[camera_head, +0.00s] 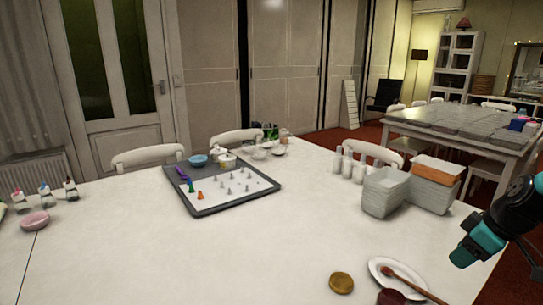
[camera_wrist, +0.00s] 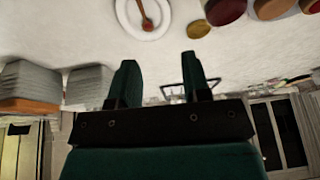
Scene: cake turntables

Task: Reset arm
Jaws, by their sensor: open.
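My gripper (camera_wrist: 160,80) shows in the wrist view with its two dark green fingers spread apart and nothing between them. In the head view my teal and black arm (camera_head: 490,235) reaches in at the right edge, above the right side of the white table (camera_head: 130,255). The wrist view appears upside down, with the table surface at the top and the room below.
A grey tray (camera_head: 213,211) with small coloured pieces lies mid-table. A pink bowl (camera_head: 34,221) stands left. The front middle is clear.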

